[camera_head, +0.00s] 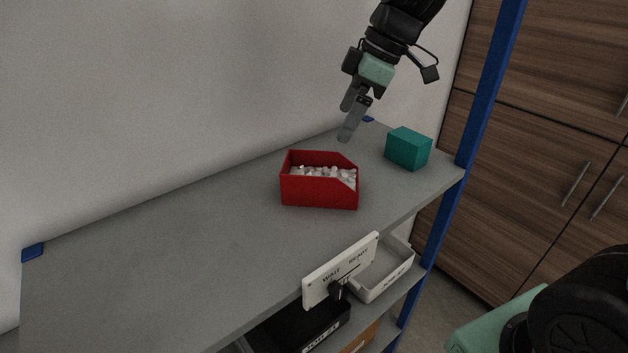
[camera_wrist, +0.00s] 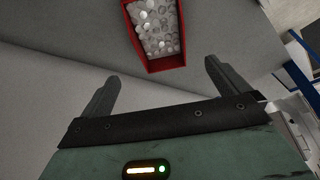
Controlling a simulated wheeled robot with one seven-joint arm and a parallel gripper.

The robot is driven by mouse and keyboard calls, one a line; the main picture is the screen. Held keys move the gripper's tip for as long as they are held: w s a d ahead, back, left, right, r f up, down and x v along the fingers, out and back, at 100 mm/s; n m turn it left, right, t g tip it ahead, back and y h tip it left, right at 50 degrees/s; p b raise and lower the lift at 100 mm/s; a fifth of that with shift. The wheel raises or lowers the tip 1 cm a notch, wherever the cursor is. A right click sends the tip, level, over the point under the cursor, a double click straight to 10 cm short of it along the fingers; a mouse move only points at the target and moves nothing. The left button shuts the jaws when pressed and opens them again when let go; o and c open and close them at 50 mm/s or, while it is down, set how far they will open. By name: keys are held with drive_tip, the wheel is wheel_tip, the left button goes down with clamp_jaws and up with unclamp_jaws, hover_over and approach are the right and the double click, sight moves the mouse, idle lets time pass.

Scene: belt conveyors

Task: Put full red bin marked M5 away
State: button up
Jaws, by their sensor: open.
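A red bin (camera_head: 318,193) with an open top stands upright on the grey shelf (camera_head: 170,243), filled with small whitish parts. No M5 mark can be read on the sides that show. My gripper (camera_head: 347,122) is above the shelf, behind and slightly right of the bin, apart from it. Its fingers are spread with nothing between them. In the wrist view, the red bin (camera_wrist: 166,64) is at the top edge, partly cut off, beyond the open fingers of my gripper (camera_wrist: 160,84).
A teal box (camera_head: 408,149) stands right of the bin near a blue post (camera_head: 490,85). A white WAIT/READY sign (camera_head: 341,270) is at the front edge. Below are a white tray (camera_head: 385,281) and a black bin (camera_head: 300,327). The shelf's left part is clear. A wall stands behind.

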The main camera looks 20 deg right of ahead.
sight(317, 172)
drive_tip(key=p+x, duration=0.3)
drive_tip(key=x, duration=1.1)
drive_tip(key=shift+a+f, duration=0.1)
drive_tip(key=shift+f, duration=0.15)
drive_tip(key=c, duration=0.9)
